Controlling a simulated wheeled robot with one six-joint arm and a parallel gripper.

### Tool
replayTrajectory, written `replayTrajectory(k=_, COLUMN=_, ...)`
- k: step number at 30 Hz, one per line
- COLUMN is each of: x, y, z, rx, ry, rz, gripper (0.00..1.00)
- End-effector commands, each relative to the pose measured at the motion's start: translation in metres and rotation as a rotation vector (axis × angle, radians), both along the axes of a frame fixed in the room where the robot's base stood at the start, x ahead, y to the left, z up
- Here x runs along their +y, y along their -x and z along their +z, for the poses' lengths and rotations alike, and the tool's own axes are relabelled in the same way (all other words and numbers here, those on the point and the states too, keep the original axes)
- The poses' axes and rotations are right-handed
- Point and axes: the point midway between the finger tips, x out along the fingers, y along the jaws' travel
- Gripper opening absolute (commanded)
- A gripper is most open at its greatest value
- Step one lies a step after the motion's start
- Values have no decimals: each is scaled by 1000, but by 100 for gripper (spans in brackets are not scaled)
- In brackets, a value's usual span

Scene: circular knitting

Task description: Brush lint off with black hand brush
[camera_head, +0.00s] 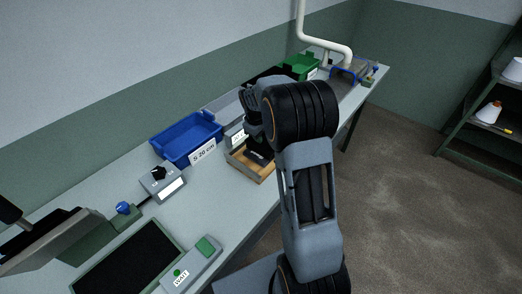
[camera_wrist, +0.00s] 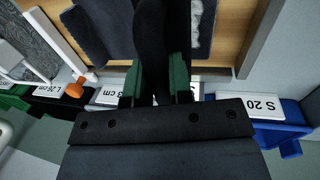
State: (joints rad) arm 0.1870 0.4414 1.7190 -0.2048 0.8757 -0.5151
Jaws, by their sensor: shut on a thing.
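The black hand brush (camera_wrist: 152,35) is upright between my gripper's green fingers (camera_wrist: 155,85) in the wrist view; the fingers are shut on it. Its lower end is hidden from me. Dark blue-grey knitted fabric (camera_wrist: 200,25) shows on both sides of the brush, over a wooden tray (camera_wrist: 232,45). I cannot tell whether the brush touches the fabric. In the head view, the wooden tray (camera_head: 250,174) stands on the bench with a dark thing inside; my arm hides most of my gripper and part of the tray.
A blue bin (camera_head: 185,138) marked S 20 cm stands left of the tray. A switch box (camera_head: 162,183), a black mat (camera_head: 128,260) and a grey box marked WAIT (camera_head: 192,264) are nearer. A green bin (camera_head: 299,65) stands farther back. An orange-ended tool (camera_wrist: 75,89) lies beside the tray.

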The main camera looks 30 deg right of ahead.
Motion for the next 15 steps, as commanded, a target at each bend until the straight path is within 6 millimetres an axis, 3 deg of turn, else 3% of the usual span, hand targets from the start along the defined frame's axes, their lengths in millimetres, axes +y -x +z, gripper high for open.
replayTrajectory(k=5, x=-11, y=-5, z=2, rx=-1, ry=0, rz=-1, gripper=0)
replayTrajectory(k=15, x=-11, y=-5, z=2, rx=-3, ry=1, rz=0, gripper=0)
